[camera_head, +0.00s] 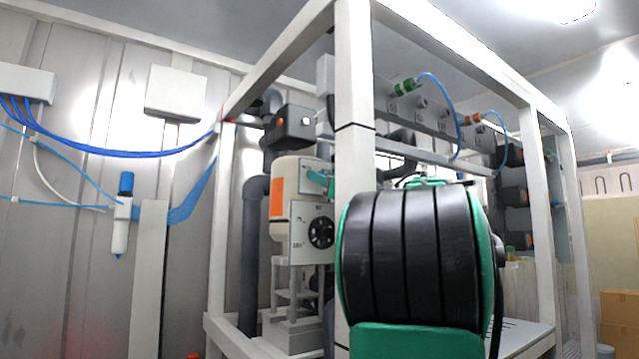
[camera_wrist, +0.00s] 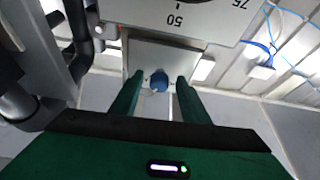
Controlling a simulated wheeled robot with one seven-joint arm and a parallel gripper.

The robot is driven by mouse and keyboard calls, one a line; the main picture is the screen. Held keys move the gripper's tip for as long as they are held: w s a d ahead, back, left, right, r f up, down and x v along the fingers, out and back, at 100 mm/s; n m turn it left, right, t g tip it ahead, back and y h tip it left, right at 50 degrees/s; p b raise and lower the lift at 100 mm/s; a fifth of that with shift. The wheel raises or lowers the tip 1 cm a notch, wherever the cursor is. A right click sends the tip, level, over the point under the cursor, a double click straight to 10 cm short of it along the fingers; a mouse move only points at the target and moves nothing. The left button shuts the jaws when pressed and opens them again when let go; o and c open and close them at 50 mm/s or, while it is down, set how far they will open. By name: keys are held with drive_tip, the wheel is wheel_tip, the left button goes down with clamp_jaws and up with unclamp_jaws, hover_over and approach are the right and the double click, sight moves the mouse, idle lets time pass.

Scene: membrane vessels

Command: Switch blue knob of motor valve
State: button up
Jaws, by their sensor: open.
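The blue knob (camera_wrist: 158,82) sits on a pale square plate (camera_wrist: 180,58) in the wrist view, which looks upside down. My gripper (camera_wrist: 159,90) is open, with one green finger on each side of the knob. I cannot tell whether either finger touches it. A dial plate marked 50 and 75 (camera_wrist: 205,15) adjoins the knob's plate. In the head view, the dial plate (camera_head: 300,253) with its black dial is on the front of the valve, and green fingertips (camera_head: 318,181) show just above it. The knob cannot be made out there.
A white frame post (camera_head: 354,110) stands in front of the valve and hides part of it. Dark pipes (camera_head: 250,250) run close on its left. Blue hoses (camera_head: 130,150) hang along the left wall. My black and green arm link blocks the middle right.

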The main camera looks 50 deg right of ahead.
clamp_jaws()
drive_tip(key=c, duration=1.1)
unclamp_jaws()
drive_tip(key=shift+o, duration=0.2)
drive_tip(key=shift+a+m, duration=0.1)
drive_tip(key=shift+m, duration=0.2)
drive_tip(key=shift+w+m+h, duration=0.1)
drive_tip(key=shift+m+h, duration=0.3)
drive_tip(key=shift+m+g+h, duration=0.3)
drive_tip(key=shift+m+h, duration=0.5)
drive_tip(key=shift+m, duration=0.7)
clamp_jaws()
unclamp_jaws()
drive_tip(key=o, duration=1.1)
drive_tip(key=shift+c, duration=0.2)
